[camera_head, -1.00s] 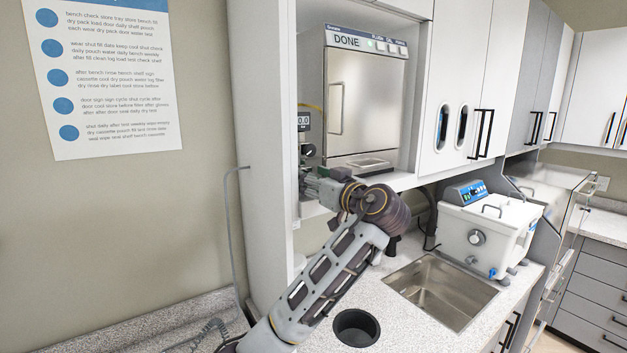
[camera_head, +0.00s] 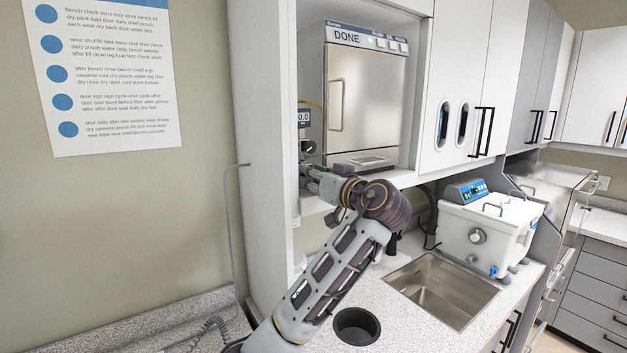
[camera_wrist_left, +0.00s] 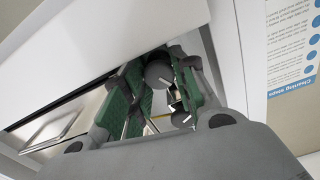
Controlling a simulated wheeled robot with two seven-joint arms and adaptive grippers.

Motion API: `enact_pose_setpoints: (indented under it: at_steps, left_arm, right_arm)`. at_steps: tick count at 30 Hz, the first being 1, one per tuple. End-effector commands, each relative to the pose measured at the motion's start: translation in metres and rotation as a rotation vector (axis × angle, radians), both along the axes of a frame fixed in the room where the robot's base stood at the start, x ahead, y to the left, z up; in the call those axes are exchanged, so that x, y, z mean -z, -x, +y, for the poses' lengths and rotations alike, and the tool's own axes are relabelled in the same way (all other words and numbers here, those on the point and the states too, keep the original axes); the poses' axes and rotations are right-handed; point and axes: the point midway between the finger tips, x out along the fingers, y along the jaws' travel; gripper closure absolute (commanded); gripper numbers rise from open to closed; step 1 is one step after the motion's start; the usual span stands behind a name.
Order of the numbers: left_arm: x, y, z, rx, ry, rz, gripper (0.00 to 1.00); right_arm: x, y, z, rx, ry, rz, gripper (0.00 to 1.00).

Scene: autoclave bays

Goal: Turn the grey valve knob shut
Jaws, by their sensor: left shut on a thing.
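My left gripper (camera_head: 312,178) reaches into the open bay at the left of the autoclave, below the gauge box. In the left wrist view its green-padded fingers (camera_wrist_left: 160,88) stand either side of a round grey knob (camera_wrist_left: 158,73) with a white pointer line. The gripper is shut on this knob. A second, darker round knob (camera_wrist_left: 182,118) with a white line is close beside it; in the head view it shows above the gripper (camera_head: 308,147). The held knob is hidden in the head view by my gripper. My right gripper is not in view.
The autoclave (camera_head: 363,100) reads DONE and its door is closed. A small gauge box (camera_head: 304,117) sits left of it. The bay's white side panel (camera_head: 265,130) is close to my wrist. Below are a sink (camera_head: 440,290), a dark round cup (camera_head: 356,327) and a white bath unit (camera_head: 485,225).

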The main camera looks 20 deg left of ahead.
Motion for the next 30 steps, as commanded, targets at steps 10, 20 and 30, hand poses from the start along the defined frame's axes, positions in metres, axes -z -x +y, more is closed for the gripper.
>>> enact_pose_setpoints:
  at_steps: [10,20,30]
  left_arm:
    - [0.0005,-0.0007,-0.001,0.001,-0.097,0.123,0.96]
    - [0.0,-0.0007,-0.0008,0.001,-0.132,0.168,0.96]
    - [0.0,-0.0006,-0.0009,0.001,-0.132,0.168,0.52]
  right_arm:
    - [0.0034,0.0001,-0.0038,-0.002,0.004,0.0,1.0]
    - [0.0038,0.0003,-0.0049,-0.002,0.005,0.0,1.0]
    - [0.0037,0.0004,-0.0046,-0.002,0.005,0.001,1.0]
